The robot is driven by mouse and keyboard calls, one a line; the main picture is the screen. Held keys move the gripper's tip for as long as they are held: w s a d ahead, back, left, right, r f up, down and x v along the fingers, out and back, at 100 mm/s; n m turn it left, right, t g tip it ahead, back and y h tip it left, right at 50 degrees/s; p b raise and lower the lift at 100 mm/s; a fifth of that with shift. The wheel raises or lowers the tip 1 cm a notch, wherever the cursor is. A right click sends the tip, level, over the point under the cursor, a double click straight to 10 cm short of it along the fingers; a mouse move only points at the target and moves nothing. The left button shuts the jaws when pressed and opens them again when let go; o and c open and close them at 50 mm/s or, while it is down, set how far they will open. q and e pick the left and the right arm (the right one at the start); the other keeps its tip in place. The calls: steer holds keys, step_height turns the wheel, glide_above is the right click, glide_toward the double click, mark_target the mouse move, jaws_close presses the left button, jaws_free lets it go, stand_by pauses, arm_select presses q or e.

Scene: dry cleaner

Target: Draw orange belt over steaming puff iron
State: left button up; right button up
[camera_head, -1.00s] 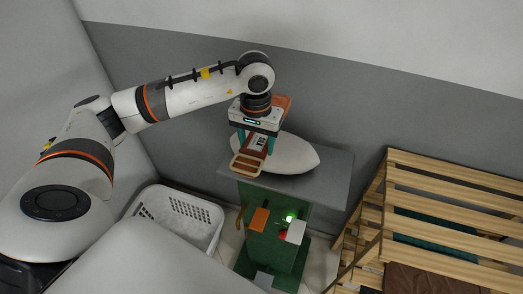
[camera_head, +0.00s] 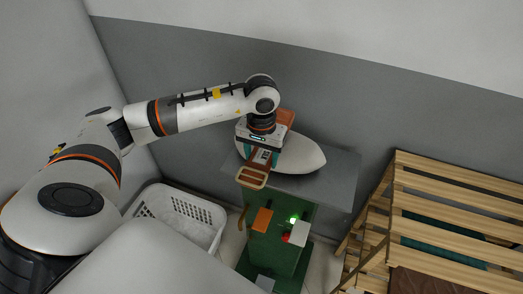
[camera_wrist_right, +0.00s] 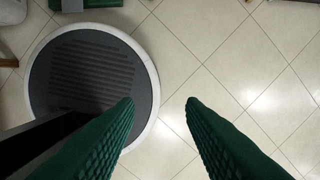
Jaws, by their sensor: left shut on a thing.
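The puff iron's pale oval pad (camera_head: 305,155) sits on a grey top over a green stand in the head view; no steam shows. The orange-brown belt has its buckle end (camera_head: 251,178) hanging past the pad's near left side. Another part of the belt (camera_head: 287,118) shows behind my gripper. My left gripper (camera_head: 262,160) is shut on the belt, above the left part of the pad. Whether the belt touches the pad cannot be told. My right gripper (camera_wrist_right: 160,103) is open and empty above the floor in the right wrist view.
The green stand (camera_head: 262,249) carries an orange box, a white box, a green light and a red knob. A white basket (camera_head: 204,211) stands at left and a wooden slatted rack (camera_head: 450,183) at right. A grey wall is behind.

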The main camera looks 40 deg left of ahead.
arm_select(q)
steer(key=shift+f, duration=0.15)
arm_select(e)
steer(key=shift+s+f, duration=0.15)
steer(key=shift+s, duration=0.9)
steer(key=shift+w+a, duration=0.1)
steer(key=shift+c, duration=1)
steer(key=shift+w+a+r, duration=0.2)
steer(key=shift+w+a, duration=0.55)
steer(key=shift+w, duration=0.3)
jaws_close()
arm_select(q)
steer(key=shift+w, duration=0.1)
arm_select(e)
step_height(320, 180, up, 37)
steer(key=n+t+y, duration=0.1)
steer(key=n+y, duration=0.8)
steer(key=n, duration=0.3)
glide_above(302, 235)
steer(key=shift+a, duration=0.2)
steer(key=shift+w+d, duration=0.1)
steer(key=shift+f, duration=2.6)
steer(key=shift+f, duration=0.2)
